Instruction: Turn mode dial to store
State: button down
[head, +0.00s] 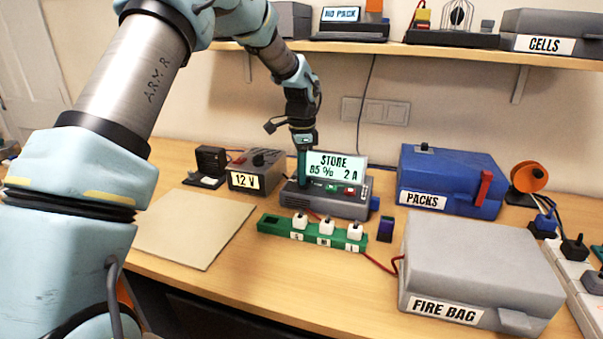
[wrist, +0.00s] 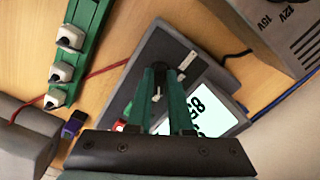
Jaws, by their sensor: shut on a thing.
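The grey charger (head: 335,208) stands on the bench with its lit screen (head: 336,167) reading "STORE", "85 %" and "2 A". My gripper (head: 303,184) points down at the left part of the charger's panel. In the wrist view its green fingers (wrist: 158,72) are shut on the mode dial (wrist: 157,92), a small knob with a pale mark that shows between them. The fingers hide most of the dial in the head view. The screen also shows in the wrist view (wrist: 212,110), partly covered by a finger.
A green strip with white plugs (head: 312,233) lies in front of the charger. The 12 V supply (head: 257,170) is at its left, the blue PACKS box (head: 450,180) at its right. The grey fire bag (head: 480,265) is front right. A bare mat (head: 195,228) lies front left.

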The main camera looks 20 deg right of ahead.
jog(key=c, duration=0.8)
grip_release()
jog(key=shift+r, duration=0.1)
notch_tip(320, 180, up, 11)
jog(key=b, duration=0.2)
jog(key=shift+b, duration=0.3)
jog(key=shift+f, duration=0.2)
jog(key=s+a+f+n, duration=0.2)
jog(key=a+n, duration=0.3)
jog(key=a, duration=0.5)
jog(key=s+a+f+n+t, duration=0.15)
jog(key=a+n, duration=0.25)
jog(key=a, duration=0.6)
jog(key=s+a+f+n, duration=0.25)
jog(key=a+n, duration=0.25)
jog(key=a, duration=0.6)
jog(key=s+a+f+n, duration=0.1)
jog(key=s+a+n, duration=0.1)
jog(key=s+a+f+n, duration=0.1)
jog(key=s+a+n, duration=0.1)
jog(key=s+a, duration=0.1)
jog(key=s+a+f+n, duration=0.1)
jog(key=s+a, duration=0.1)
jog(key=shift+s+a+f+n, duration=0.2)
jog(key=shift+s+n, duration=0.1)
jog(key=shift+n, duration=0.1)
